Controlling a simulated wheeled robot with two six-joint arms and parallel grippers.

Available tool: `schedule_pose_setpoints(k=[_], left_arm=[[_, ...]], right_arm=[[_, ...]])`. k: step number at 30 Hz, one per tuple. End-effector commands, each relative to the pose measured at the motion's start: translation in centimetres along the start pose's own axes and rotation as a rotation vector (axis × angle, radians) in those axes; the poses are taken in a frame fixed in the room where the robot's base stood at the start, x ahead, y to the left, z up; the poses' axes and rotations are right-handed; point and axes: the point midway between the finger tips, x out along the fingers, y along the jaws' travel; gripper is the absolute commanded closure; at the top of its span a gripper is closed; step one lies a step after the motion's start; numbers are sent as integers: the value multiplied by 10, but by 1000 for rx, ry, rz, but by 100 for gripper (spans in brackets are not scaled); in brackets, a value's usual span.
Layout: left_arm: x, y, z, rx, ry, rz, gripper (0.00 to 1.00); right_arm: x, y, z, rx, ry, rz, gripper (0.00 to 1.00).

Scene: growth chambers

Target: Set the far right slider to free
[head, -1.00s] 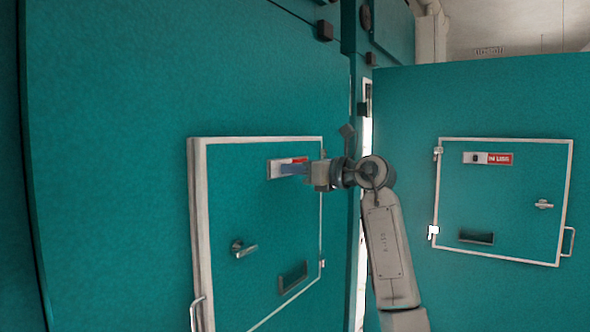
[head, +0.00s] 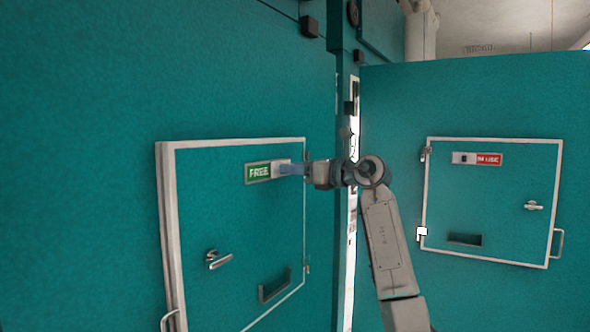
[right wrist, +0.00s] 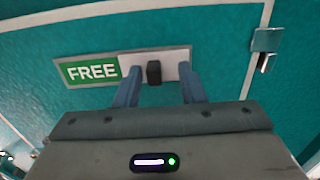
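The slider plate (head: 267,171) on the left teal door's hatch shows green FREE at its left part. It also shows in the right wrist view (right wrist: 92,72), with its dark knob (right wrist: 154,72) at the right of the label. My right gripper (head: 290,169) is at this plate. In the right wrist view its two blue fingers (right wrist: 158,88) stand apart on either side of the knob, with gaps visible. Another slider plate (head: 477,159), on the right teal door, shows red IN USE, its dark knob at the left. My left gripper is not in view.
The left hatch (head: 235,230) has a handle (head: 217,259) and a slot (head: 274,285) below the slider. The right hatch (head: 490,205) has a similar handle (head: 533,206) and slot. A narrow bright gap separates the two teal panels behind my right arm.

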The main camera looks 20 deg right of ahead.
Motion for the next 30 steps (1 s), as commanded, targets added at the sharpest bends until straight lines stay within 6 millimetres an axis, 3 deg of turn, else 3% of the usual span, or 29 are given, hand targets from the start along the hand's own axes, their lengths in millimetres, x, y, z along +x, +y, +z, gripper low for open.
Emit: schedule_pose_setpoints(k=[8,21,30], left_arm=[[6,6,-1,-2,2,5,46],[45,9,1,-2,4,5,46],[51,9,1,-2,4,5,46]], right_arm=[[-7,0,-3,-1,2,0,64],[-88,-3,-5,-1,0,-3,64],[-109,-2,-2,2,1,1,64]])
